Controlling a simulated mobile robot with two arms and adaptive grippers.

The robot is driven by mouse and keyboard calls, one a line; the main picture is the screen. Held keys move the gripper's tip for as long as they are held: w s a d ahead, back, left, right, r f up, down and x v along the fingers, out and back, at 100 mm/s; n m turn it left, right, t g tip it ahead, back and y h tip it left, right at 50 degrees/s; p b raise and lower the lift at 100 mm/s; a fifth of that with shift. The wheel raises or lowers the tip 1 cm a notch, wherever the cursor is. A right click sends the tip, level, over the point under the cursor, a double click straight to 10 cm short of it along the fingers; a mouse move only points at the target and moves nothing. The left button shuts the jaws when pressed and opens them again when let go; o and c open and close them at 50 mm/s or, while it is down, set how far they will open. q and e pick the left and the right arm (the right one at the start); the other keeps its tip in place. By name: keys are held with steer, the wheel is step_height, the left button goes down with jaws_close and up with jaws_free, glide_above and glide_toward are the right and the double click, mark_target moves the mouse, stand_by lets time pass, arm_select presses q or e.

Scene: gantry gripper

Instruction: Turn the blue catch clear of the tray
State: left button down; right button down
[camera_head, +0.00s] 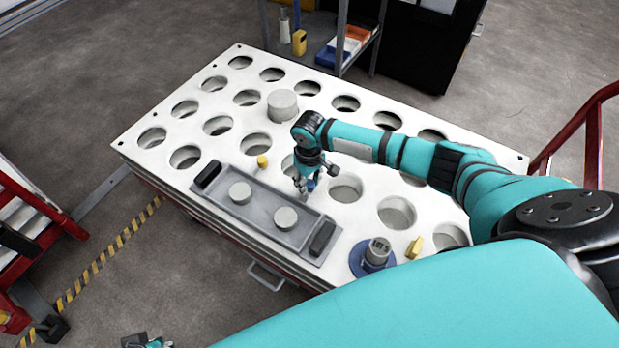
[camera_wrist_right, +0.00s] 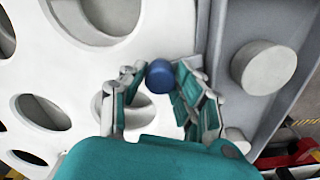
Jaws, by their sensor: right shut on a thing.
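The blue catch (camera_head: 310,186) is a small round-topped piece at the far long edge of the grey tray (camera_head: 262,216). My right gripper (camera_head: 306,183) reaches down over it from above. In the right wrist view the blue catch (camera_wrist_right: 160,76) sits between the fingertips of the right gripper (camera_wrist_right: 158,84), which is shut on it. The fingers hide most of the catch, so I cannot tell how it lies against the tray rim. The tray holds two pale round discs (camera_head: 240,192) and has black end handles. Part of my left gripper (camera_head: 147,341) shows at the bottom edge.
The white table top (camera_head: 230,85) has many round holes. A pale cylinder (camera_head: 282,105) stands behind the gripper. A yellow piece (camera_head: 262,162) lies by the tray's far edge, another (camera_head: 414,247) at right. A grey cylinder on a blue base (camera_head: 362,262) stands right of the tray.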

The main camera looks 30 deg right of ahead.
steer(key=n+p, duration=0.1)
steer(key=p, duration=0.2)
steer(key=shift+r+n, duration=0.1)
steer(key=shift+n, duration=0.2)
steer(key=n+p, duration=0.3)
steer(key=n, duration=0.2)
steer(key=shift+n, duration=0.4)
steer(key=n, duration=0.3)
steer(key=shift+n+p, duration=0.3)
steer(key=shift+p, duration=0.1)
arm_select(q)
steer(key=s+f, duration=0.3)
steer(key=f, duration=0.8)
steer(key=s+f+g, duration=0.1)
steer(key=s+f, duration=0.3)
steer(key=f, duration=0.8)
steer(key=shift+a+g, duration=0.3)
steer(key=shift+a, duration=0.1)
arm_select(e)
steer(key=shift+a+n, duration=0.1)
steer(key=shift+n, duration=2.1)
arm_select(q)
steer(key=shift+s+f, duration=0.1)
steer(key=shift+f, duration=0.1)
arm_select(e)
steer(key=c, duration=1)
jaws_free()
steer(key=shift+f, duration=0.2)
